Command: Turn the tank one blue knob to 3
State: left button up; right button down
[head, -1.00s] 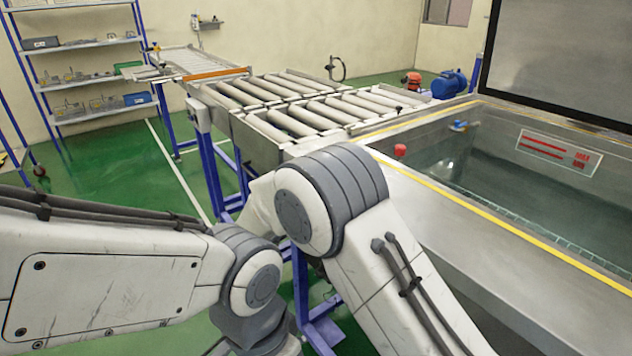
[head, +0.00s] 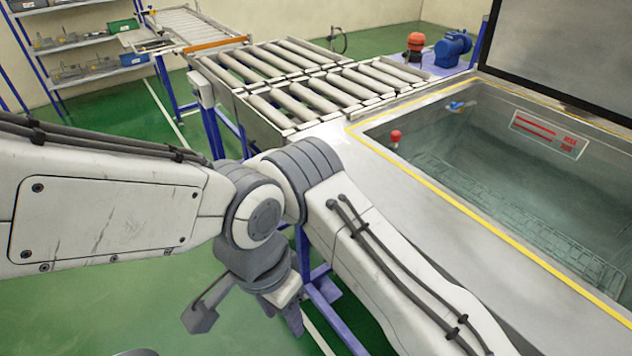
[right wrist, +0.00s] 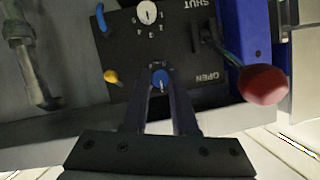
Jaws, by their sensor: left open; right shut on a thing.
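In the right wrist view a dark control panel (right wrist: 125,70) bears a small blue knob (right wrist: 161,79). My right gripper (right wrist: 161,88) is shut on the blue knob, with a finger on each side of it. Numbers stand around the knob, but the fingers and blur keep its setting from being read. The right gripper's tips do not show in the head view. My left gripper (head: 246,320) is open and empty, hanging low over the green floor in the head view.
On the panel are a white round dial (right wrist: 147,12), a yellow piece (right wrist: 111,77) and a lever with a red ball (right wrist: 264,85) close right of the gripper. A water tank (head: 455,200) and a roller conveyor (head: 318,92) stand ahead.

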pick_arm(q)
jog(key=shift+r, duration=0.1)
dwell(0.4)
pick_arm(e)
jog(key=c, duration=0.7)
grip_release()
pick_arm(q)
jog(key=shift+r, duration=0.1)
pick_arm(e)
jog(key=shift+a, duration=0.1)
